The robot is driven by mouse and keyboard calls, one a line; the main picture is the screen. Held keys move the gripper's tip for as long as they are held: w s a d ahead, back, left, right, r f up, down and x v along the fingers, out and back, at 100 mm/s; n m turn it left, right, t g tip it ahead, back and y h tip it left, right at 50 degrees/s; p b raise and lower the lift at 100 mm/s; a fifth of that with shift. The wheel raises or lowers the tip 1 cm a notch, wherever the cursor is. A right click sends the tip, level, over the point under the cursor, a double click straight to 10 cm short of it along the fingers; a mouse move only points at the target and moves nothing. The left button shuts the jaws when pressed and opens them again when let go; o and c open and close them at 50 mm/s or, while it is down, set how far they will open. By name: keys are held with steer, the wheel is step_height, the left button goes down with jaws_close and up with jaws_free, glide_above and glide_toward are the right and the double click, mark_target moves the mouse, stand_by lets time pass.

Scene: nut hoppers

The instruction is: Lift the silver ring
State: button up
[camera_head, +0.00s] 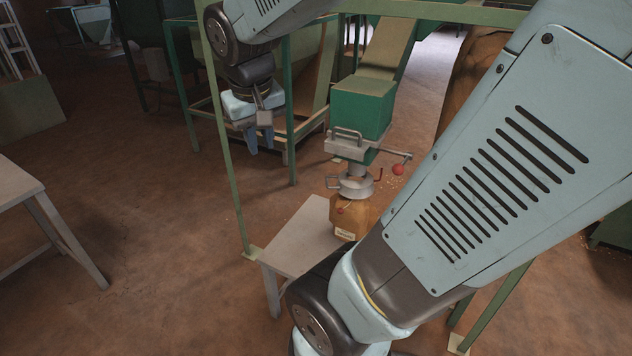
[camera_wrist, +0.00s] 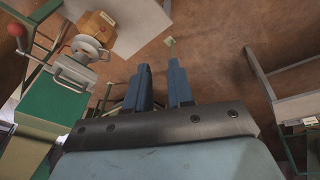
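The silver ring (camera_head: 355,187) is a round metal collar with side handles. It sits at the top of a brown sack (camera_head: 352,215), just below the spout of a green hopper (camera_head: 362,108). In the wrist view the ring (camera_wrist: 86,48) is at the upper left, beside the sack (camera_wrist: 92,27). My gripper (camera_head: 263,151) hangs to the left of the hopper, higher than the ring and apart from it. In the wrist view the two blue fingers of my gripper (camera_wrist: 160,68) stand apart with nothing between them.
A lever with a red knob (camera_head: 398,169) sticks out right of the spout. The sack stands on a pale bench (camera_head: 302,238). Green frame posts (camera_head: 228,165) rise near my gripper. A table (camera_head: 15,190) stands at the left, with open brown floor (camera_head: 160,220) between.

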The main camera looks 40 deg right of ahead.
steer(key=w+d+f+m+g+h, duration=0.2)
steer(key=w+d+f+g+h, duration=0.15)
steer(key=w+d+f, duration=0.45)
steer(key=n+h, duration=0.4)
steer(key=h, duration=0.9)
glide_toward(327, 183)
steer(key=shift+t, duration=0.35)
steer(key=d, duration=1)
steer(key=shift+s+d+f, duration=0.1)
steer(key=shift+s+f, duration=0.05)
steer(key=shift+f, duration=0.2)
jaws_close()
